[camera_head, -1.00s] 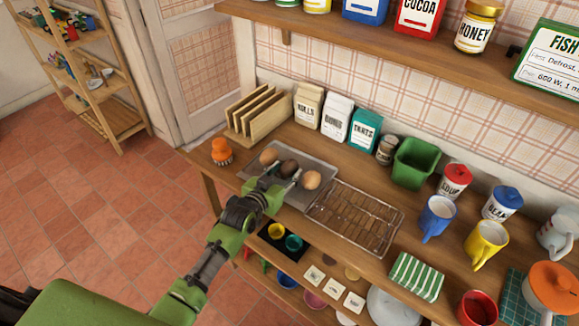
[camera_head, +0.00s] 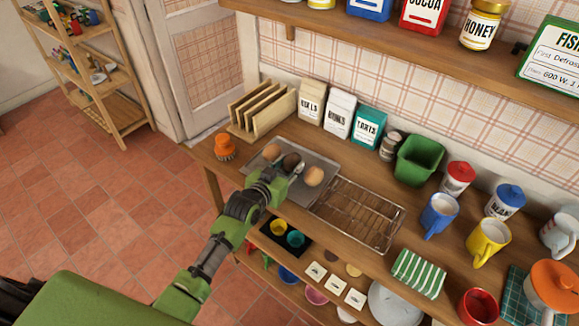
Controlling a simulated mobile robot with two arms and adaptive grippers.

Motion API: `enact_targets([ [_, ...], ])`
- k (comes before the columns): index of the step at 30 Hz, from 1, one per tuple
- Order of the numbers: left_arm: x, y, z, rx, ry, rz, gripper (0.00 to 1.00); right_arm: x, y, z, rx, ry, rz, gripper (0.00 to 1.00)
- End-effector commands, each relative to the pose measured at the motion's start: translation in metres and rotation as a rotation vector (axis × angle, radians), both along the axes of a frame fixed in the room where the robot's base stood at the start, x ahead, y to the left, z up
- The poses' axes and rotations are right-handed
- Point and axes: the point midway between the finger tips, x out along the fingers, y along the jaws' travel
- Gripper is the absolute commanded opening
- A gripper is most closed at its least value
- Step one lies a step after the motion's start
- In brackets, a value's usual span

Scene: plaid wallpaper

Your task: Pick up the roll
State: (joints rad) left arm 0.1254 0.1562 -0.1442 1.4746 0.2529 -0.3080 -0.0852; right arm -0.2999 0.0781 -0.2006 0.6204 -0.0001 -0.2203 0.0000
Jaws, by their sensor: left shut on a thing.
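One is a tan roll (camera_head: 271,151) at the left, one a dark brown roll (camera_head: 291,161) in the middle, and one a lighter tan roll (camera_head: 315,176) at the right. My left gripper (camera_head: 288,169) reaches over the tray's front edge and is shut on the dark brown roll. The gripper hides the near side of that roll, so I cannot tell whether it is clear of the tray. My right gripper is not in view.
A wire cooling rack (camera_head: 357,213) lies just right of the tray. An orange-topped item (camera_head: 225,147) stands left of it. A wooden rack (camera_head: 262,110), several labelled packets and a green bin (camera_head: 419,160) stand behind. Mugs (camera_head: 439,214) stand to the right.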

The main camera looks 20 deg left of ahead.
Motion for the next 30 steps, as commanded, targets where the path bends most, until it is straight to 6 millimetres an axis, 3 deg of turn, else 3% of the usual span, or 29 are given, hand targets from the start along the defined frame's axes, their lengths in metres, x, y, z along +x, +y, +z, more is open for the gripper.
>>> enact_targets([
  [4,0.0,0.0,0.025,-0.002,-0.006,0.001,0.13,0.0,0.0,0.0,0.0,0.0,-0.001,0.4],
  [14,-0.051,0.008,0.082,0.0,-0.005,0.0,0.13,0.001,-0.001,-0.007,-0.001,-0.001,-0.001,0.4],
  [21,-0.1,0.016,0.102,0.003,-0.001,-0.001,0.13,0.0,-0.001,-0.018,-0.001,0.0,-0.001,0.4],
  [30,-0.134,0.022,0.118,0.001,0.0,0.001,0.13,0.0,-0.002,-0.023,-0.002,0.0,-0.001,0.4],
])
